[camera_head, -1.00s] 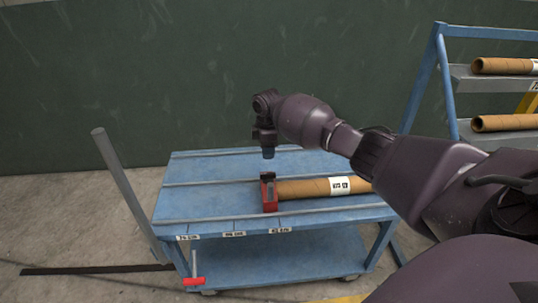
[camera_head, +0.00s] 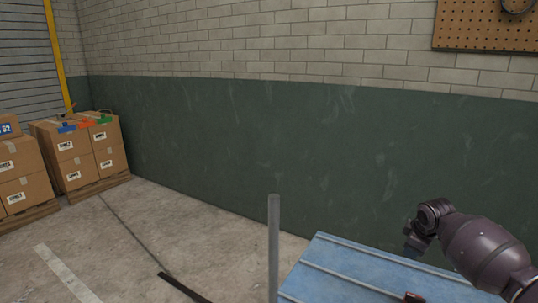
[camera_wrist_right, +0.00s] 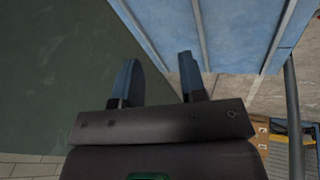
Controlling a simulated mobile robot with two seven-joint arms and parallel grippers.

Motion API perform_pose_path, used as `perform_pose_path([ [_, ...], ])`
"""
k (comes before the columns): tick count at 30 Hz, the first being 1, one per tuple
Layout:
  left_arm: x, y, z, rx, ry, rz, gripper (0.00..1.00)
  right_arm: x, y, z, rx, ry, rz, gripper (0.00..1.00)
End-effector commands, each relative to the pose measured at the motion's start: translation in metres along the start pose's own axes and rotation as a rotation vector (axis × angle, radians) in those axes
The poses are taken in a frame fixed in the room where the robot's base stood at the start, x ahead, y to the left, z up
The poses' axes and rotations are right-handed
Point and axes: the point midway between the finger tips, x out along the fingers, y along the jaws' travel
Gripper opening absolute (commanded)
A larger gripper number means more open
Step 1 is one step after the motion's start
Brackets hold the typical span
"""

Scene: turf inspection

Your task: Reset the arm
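My right arm comes in at the lower right of the head view, with its gripper (camera_head: 412,246) hanging above the blue table (camera_head: 345,277). The right wrist view shows the two fingers of this gripper (camera_wrist_right: 160,78) apart, with nothing between them. The blue tabletop with its raised strips also shows behind the fingers in the wrist view (camera_wrist_right: 232,30). A small bit of a red part (camera_head: 413,298) shows at the bottom edge of the head view, below the gripper. My left gripper is in neither view.
A grey post (camera_head: 273,245) stands at the table's left side. Stacked cardboard boxes (camera_head: 82,150) sit on pallets at the far left, by a shutter. A green and white wall (camera_head: 260,130) runs behind. Concrete floor between boxes and table is mostly clear.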

Motion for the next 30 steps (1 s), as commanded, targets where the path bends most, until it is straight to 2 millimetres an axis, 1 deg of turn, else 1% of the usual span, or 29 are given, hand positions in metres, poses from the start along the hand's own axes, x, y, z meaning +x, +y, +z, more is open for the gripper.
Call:
perform_pose_path([
  [1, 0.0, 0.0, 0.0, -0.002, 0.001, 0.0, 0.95, -0.007, 0.0, -0.019, 0.008, 0.055, 0.052, 0.38],
  [4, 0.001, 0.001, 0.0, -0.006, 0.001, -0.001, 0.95, -0.013, -0.006, -0.045, 0.033, 0.16, 0.137, 0.38],
  [6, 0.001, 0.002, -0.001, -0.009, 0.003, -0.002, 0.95, -0.016, -0.016, -0.06, 0.05, 0.236, 0.185, 0.38],
  [8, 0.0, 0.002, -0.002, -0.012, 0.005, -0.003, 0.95, -0.017, -0.03, -0.069, 0.068, 0.306, 0.216, 0.38],
  [9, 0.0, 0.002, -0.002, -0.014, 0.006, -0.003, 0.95, -0.018, -0.041, -0.075, 0.079, 0.351, 0.233, 0.38],
  [11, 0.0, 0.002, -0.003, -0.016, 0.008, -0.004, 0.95, -0.018, -0.057, -0.08, 0.096, 0.415, 0.252, 0.38],
  [14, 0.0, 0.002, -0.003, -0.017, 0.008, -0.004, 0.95, -0.02, -0.088, -0.084, 0.13, 0.52, 0.271, 0.38],
  [15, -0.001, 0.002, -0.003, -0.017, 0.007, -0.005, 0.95, -0.021, -0.102, -0.084, 0.145, 0.56, 0.275, 0.38],
  [17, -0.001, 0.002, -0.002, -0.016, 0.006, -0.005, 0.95, -0.023, -0.123, -0.081, 0.171, 0.619, 0.278, 0.38],
  [18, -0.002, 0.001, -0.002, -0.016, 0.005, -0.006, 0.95, -0.024, -0.137, -0.078, 0.189, 0.656, 0.279, 0.38],
  [20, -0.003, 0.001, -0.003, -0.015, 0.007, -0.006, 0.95, -0.027, -0.157, -0.072, 0.216, 0.705, 0.278, 0.38],
  [24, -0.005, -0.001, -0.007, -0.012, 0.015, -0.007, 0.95, -0.035, -0.2, -0.053, 0.282, 0.796, 0.275, 0.38],
  [26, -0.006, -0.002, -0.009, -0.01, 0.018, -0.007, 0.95, -0.038, -0.217, -0.042, 0.311, 0.825, 0.273, 0.38],
  [30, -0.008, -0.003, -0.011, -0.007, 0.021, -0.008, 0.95, -0.048, -0.254, -0.014, 0.378, 0.871, 0.274, 0.38],
])
